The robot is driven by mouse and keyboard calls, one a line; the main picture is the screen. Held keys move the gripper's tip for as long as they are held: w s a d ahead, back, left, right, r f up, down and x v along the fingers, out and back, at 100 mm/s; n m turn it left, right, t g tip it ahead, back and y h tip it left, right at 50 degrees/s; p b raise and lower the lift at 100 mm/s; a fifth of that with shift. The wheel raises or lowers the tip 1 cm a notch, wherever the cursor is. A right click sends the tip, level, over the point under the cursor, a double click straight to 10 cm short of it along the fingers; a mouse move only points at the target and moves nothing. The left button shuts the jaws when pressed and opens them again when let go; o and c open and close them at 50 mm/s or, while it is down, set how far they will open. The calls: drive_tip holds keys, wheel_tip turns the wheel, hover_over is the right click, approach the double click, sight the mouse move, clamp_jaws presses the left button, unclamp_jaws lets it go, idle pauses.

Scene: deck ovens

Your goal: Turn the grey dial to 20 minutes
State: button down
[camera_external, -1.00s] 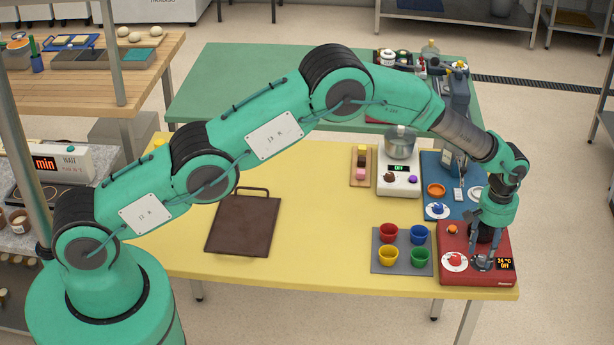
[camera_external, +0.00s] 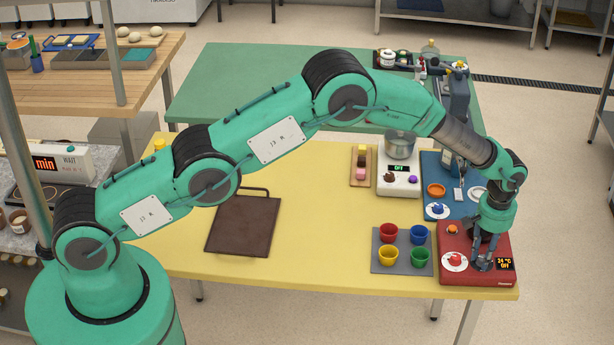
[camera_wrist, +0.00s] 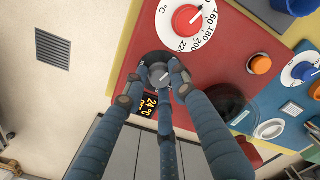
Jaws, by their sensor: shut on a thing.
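The red control box (camera_external: 450,275) stands at the front right corner of the yellow table. In the wrist view the grey dial (camera_wrist: 158,74) sits on the red panel (camera_wrist: 133,50), between my fingertips. My gripper (camera_external: 482,265) reaches down onto the box; in the wrist view its fingers (camera_wrist: 156,82) are shut on the grey dial. The fingers cover much of the dial, and I cannot read its setting or any minute marks. The display (camera_wrist: 149,105) beside it shows 24 °C and OFF; it also shows in the external view (camera_external: 505,264).
On the same box are a red dial (camera_wrist: 187,20) with a temperature scale and an orange button (camera_wrist: 260,64). A blue panel with a blue dial (camera_external: 437,210) adjoins behind. Coloured cups (camera_external: 388,255) stand close on the left. The table's middle is open around a brown board (camera_external: 240,225).

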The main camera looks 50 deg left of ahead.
drive_tip(key=shift+m, duration=0.4)
drive_tip(key=shift+m+b, duration=0.35)
drive_tip(key=shift+m, duration=0.55)
drive_tip(key=m+b, duration=0.1)
drive_tip(key=m, duration=0.3)
drive_tip(key=shift+m, duration=0.3)
drive_tip(key=m, duration=0.7)
drive_tip(key=shift+b, duration=0.35)
drive_tip(key=m, duration=0.6)
drive_tip(key=shift+m, duration=0.3)
drive_tip(key=m, duration=0.3)
drive_tip(key=shift+b, duration=0.3)
drive_tip(key=shift+m, duration=2)
